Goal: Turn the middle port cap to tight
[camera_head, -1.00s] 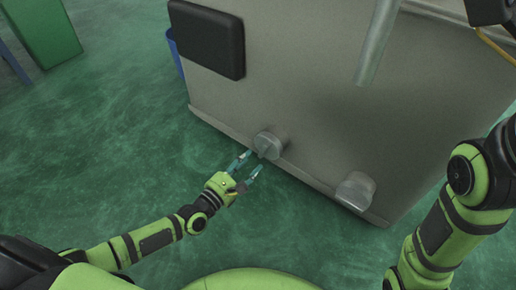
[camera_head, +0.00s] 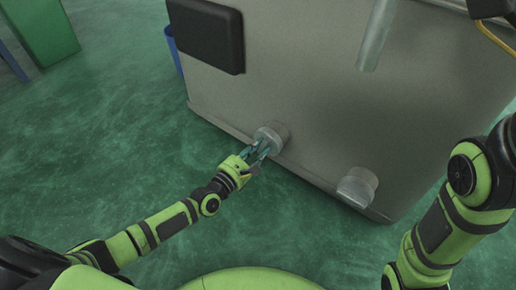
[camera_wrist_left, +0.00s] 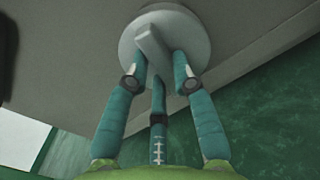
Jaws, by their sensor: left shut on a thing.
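A round grey port cap (camera_head: 276,131) with a raised ridge across its face sits low on the front of the grey metal housing (camera_head: 310,110). In the left wrist view the cap (camera_wrist_left: 193,37) is near the top, its ridge (camera_wrist_left: 152,42) standing tilted. My left gripper (camera_head: 262,149) is shut on this cap, with teal fingers either side of the ridge; the fingertips (camera_wrist_left: 155,65) partly cover the ridge's lower end. A second grey cap (camera_head: 357,187) sits lower right on the housing, untouched. Only two caps show.
A black box (camera_head: 206,36) is on the housing's upper left. A pale tube (camera_head: 377,38) hangs before the housing at the upper right. A blue bin (camera_head: 174,50) and a green block (camera_head: 48,30) stand at the left. Green floor is clear at the left.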

